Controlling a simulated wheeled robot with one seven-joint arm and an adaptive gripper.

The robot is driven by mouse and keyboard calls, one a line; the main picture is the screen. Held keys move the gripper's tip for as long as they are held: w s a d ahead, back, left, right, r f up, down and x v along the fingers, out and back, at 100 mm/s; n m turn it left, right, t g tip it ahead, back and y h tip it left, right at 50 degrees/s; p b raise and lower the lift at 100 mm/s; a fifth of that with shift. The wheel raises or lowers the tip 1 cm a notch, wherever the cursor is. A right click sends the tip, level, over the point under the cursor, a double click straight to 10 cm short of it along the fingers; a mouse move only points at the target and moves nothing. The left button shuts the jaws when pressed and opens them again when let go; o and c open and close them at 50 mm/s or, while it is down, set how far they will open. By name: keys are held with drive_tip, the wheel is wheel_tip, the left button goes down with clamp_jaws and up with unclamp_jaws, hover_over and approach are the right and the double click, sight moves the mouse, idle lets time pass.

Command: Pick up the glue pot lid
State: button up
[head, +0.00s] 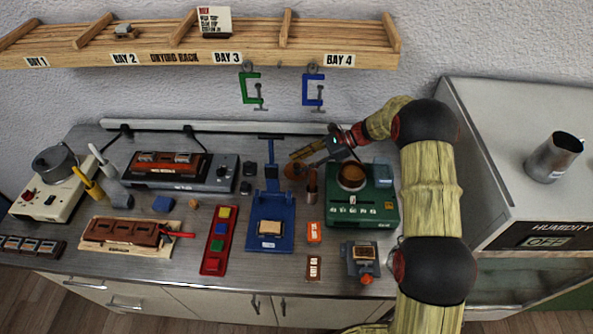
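A round brown-topped pot (351,177) sits in a green unit (362,209) with a row of small white marks or buttons, right of the bench's middle. I cannot tell whether its brown top is a lid or its contents. A small copper-brown round piece (293,171) lies just left of it, partly hidden, and may be the lid. My gripper (318,151) is low over the back of the bench, behind and left of the pot, pointing left. Brass-coloured parts show at its end, above the copper piece. Its fingertips are too small and overlapped to read.
A blue press-like stand (271,222) and a copper-brown cup with tools (311,190) stand left of the green unit. A grey device (361,262) is in front. A humidity cabinet (535,215) closes off the right. A drying rack and hanging clamps (314,88) are above.

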drive_tip(key=shift+c, duration=1.2)
clamp_jaws()
